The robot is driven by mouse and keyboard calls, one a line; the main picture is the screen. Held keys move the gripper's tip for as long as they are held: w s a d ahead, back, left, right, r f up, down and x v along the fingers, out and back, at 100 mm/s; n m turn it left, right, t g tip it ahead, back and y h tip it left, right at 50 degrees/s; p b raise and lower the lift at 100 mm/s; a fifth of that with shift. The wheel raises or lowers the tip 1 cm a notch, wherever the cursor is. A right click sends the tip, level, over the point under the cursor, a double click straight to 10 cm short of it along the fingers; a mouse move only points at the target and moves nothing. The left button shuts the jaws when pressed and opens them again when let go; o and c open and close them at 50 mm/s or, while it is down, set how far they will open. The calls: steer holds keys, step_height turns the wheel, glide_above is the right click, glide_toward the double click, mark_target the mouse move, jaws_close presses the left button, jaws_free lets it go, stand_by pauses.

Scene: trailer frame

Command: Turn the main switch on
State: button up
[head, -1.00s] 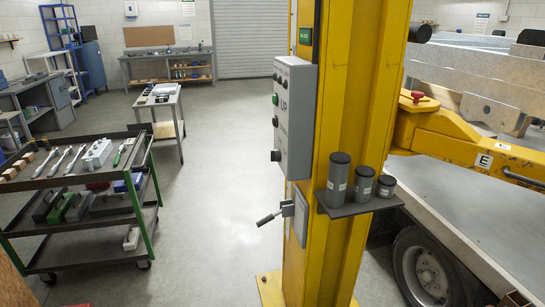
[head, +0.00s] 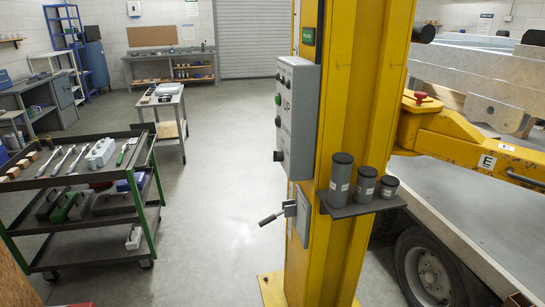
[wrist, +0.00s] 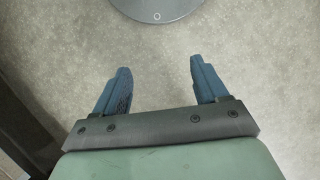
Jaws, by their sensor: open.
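A grey control box (head: 296,118) with several buttons and the word UP is mounted on the left side of a yellow post (head: 350,110). Below it, a grey switch box (head: 301,215) carries a lever (head: 275,216) with a dark grip that sticks out to the left and slopes down. No label on the switch box can be read. My gripper (wrist: 160,85) shows only in the wrist view, with two blue fingers spread apart and nothing between them. It points at bare floor, and neither the lever nor the control box is in that view.
A small shelf (head: 362,207) with dark cylinders juts from the post's right side. A tool cart (head: 85,230) stands at left, with a table (head: 165,105) behind. A trailer (head: 455,195) is at right. The floor left of the post is clear. A grey disc (wrist: 157,8) tops the wrist view.

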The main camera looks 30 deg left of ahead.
mark_target(278, 155)
steer(key=w+a+r+n+t, duration=0.25)
steer(key=w+a, duration=0.25)
steer(key=a, duration=0.5)
steer(key=w+a+r+n+t, duration=0.1)
steer(key=w+a+r, duration=0.35)
steer(key=a, duration=0.45)
steer(key=w+a+r+n+t, duration=0.1)
steer(key=w+a+r+n, duration=0.3)
steer(key=a, duration=0.6)
steer(key=w+a+r+n+t, duration=0.2)
steer(key=w+a+r+t, duration=0.2)
steer(key=a+r, duration=1)
steer(key=w+a+r+n+t, duration=0.25)
steer(key=w+a+r, duration=0.25)
steer(key=a+r, duration=0.85)
steer(key=w+a+r+n+t+h, duration=0.2)
steer(key=w+r+n+h, duration=0.1)
steer(key=r, duration=0.4)
steer(key=w+a+r+n+t+h, duration=0.2)
steer(key=r+n+t+h, duration=0.15)
steer(key=r, duration=0.45)
steer(key=w+a+r+n+t+h, duration=0.2)
steer(key=w+r+n+h, duration=0.15)
steer(key=r, duration=0.35)
steer(key=w+d+n, duration=0.3)
steer(key=w+d, duration=0.6)
steer(key=shift+d+g, duration=0.2)
steer(key=shift+g, duration=0.15)
